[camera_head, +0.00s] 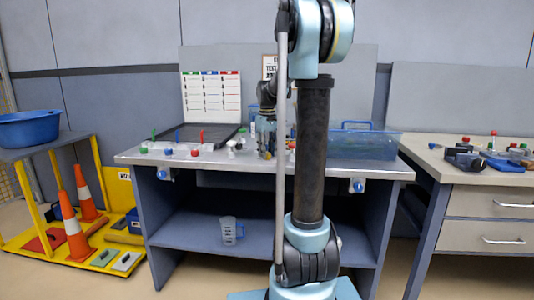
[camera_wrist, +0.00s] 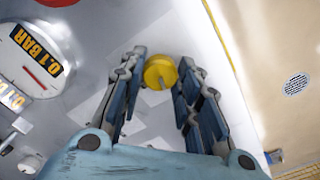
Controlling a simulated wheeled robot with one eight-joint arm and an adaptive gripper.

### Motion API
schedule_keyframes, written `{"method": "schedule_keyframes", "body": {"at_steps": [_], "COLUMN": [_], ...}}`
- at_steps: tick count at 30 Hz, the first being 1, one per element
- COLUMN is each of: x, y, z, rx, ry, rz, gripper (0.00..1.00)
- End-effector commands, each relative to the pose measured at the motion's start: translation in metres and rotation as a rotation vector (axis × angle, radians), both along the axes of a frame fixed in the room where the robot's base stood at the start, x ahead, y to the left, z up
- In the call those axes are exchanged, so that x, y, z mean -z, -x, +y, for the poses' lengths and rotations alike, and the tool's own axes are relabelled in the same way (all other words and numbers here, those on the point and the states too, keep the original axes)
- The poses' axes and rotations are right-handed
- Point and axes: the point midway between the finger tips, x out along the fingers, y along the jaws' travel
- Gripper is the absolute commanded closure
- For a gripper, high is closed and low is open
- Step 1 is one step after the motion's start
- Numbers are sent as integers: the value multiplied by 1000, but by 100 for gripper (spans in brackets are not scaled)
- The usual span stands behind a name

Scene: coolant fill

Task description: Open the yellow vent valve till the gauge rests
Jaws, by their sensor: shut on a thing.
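The yellow vent valve (camera_wrist: 160,71) is a round knob at the top middle of the wrist view, on a pale surface. My gripper (camera_wrist: 163,62) has one finger on each side of the knob and is shut on it. A gauge display (camera_wrist: 38,48) at the upper left reads 0.1 BAR. In the head view my gripper (camera_head: 266,148) is over the middle of the bench, partly behind my arm, and the yellow valve cannot be made out there.
The metal bench (camera_head: 258,160) holds a black tray (camera_head: 205,134), several small coloured knobs and a blue clear bin (camera_head: 362,144). A second bench (camera_head: 480,178) with tools stands at right. A yellow cart (camera_head: 100,258) with cones is at left. A jug (camera_head: 229,230) sits on the lower shelf.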

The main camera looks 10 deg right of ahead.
Motion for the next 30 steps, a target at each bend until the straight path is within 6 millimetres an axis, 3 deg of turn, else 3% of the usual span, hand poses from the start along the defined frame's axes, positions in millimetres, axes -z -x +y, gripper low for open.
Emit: {"method": "schedule_keyframes", "body": {"at_steps": [12,27,28,30], "x": [0,0,0,0], "y": [-1,-1,-1,-1], "z": [0,-1,-1,-1], "rx": [-158,-173,-172,-172], "ry": [0,1,1,0], "rz": [-2,-2,-2,-1], "gripper": [93,93,62,49]}}
